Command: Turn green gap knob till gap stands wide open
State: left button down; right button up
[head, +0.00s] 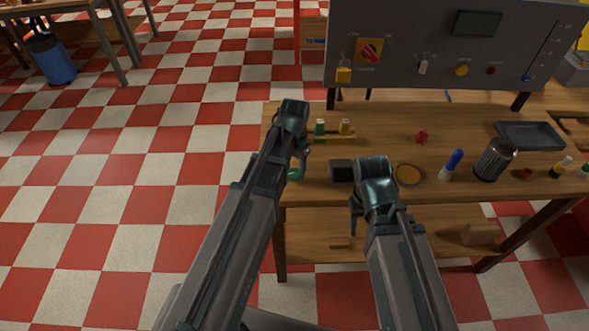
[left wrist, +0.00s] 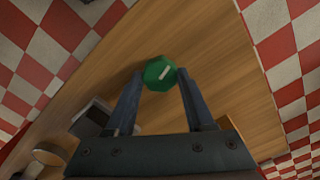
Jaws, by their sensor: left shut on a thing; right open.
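The green knob (left wrist: 160,73) is a faceted knob with a white pointer line on top, seen from above in the left wrist view. It also shows in the head view (head: 293,174) near the table's left front corner, partly covered by my left arm. My left gripper (left wrist: 158,84) is shut on the knob, one finger on each side. In the head view my left gripper (head: 298,165) points down at it. My right gripper (head: 356,212) is open and empty by the table's front edge. I cannot make out the gap itself.
A dark box (head: 342,170) lies right of the knob, beside my right arm. A round tan disc (head: 408,175), a blue-capped bottle (head: 453,164) and a dark ribbed cylinder (head: 494,160) stand further right. A grey control panel (head: 440,45) rises at the back.

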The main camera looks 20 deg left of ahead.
aim_at(295, 173)
pick_arm(q)
jog(key=shift+m, duration=1.7)
jog(key=shift+c, duration=1.3)
grip_release()
notch_tip(295, 173, up, 14)
jog(key=p, duration=1.4)
jog(key=shift+f, duration=0.15)
